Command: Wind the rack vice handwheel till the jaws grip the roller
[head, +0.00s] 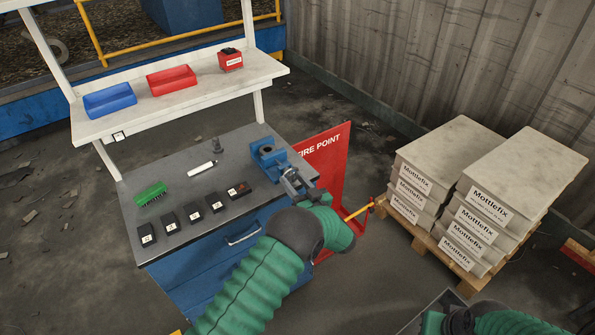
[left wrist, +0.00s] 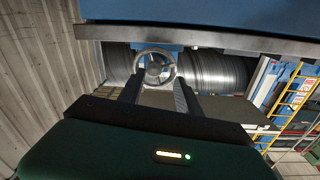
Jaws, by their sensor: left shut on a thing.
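The blue vice (head: 266,153) stands at the right end of the grey bench top (head: 180,158). My left gripper (head: 291,184) reaches its front right side. In the left wrist view the round spoked metal handwheel (left wrist: 155,66) sits between the two fingertips of my left gripper (left wrist: 157,84), which is shut on it. The gripper and forearm hide the handwheel in the head view. I cannot make out a roller between the jaws or how wide they stand. My right arm (head: 500,320) shows at the bottom right edge; its gripper is out of view.
The shelf (head: 190,97) holds blue and red bins. A red FIRE POINT panel (head: 326,160) stands right of the bench, before stacked Mottlefix boxes (head: 485,208).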

